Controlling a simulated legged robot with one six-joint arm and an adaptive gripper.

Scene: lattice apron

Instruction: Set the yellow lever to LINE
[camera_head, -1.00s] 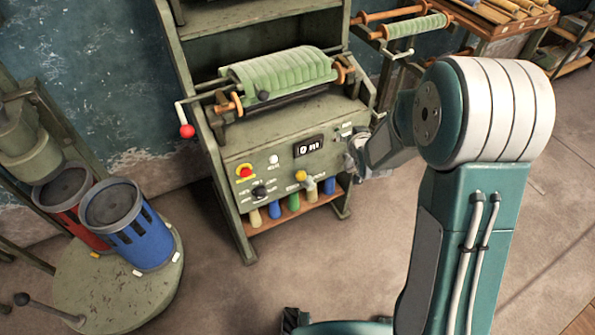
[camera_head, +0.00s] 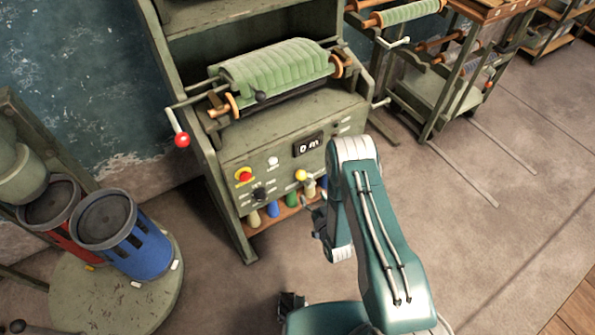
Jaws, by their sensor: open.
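The yellow lever (camera_head: 301,175) is a small yellow knob on the front panel of the green machine (camera_head: 235,160), below the counter display. Its marked positions are too small to read, so I cannot tell where it is set. My gripper (camera_head: 315,211) shows as dark fingers just below and to the right of the lever, in front of the lower shelf. It is open and looks apart from the lever. My own arm link hides part of the gripper and the right side of the panel.
The panel also carries a red button (camera_head: 244,176), a black dial (camera_head: 259,194) and a counter (camera_head: 308,144). A red-tipped crank (camera_head: 182,140) sticks out at left. Blue and red canisters (camera_head: 135,240) stand on a round base at left.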

